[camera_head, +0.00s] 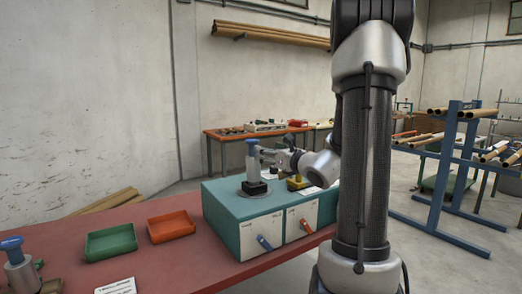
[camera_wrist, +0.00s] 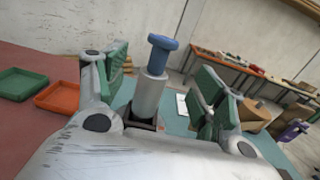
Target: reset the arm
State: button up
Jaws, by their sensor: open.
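My gripper (camera_head: 270,156) is at the end of my arm, above the teal cabinet (camera_head: 222,207). It points left at a grey cylinder with a blue cap (camera_head: 253,163), which stands upright in a black square holder (camera_head: 255,188) on the cabinet top. In the wrist view my gripper (camera_wrist: 162,78) is open. Its two green-padded fingers stand apart on either side of the same cylinder (camera_wrist: 150,93), with visible gaps. Whether a finger touches it lower down is hidden by the gripper's body.
The red table (camera_head: 190,262) carries a green tray (camera_head: 110,242), an orange tray (camera_head: 171,227) and another blue-capped piece (camera_head: 17,262). A yellow block (camera_head: 297,183) sits on the cabinet, right of the cylinder. The cabinet front has two drawers with handles. A blue rack (camera_head: 447,165) stands right.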

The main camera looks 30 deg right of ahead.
jog(key=shift+s, duration=0.95)
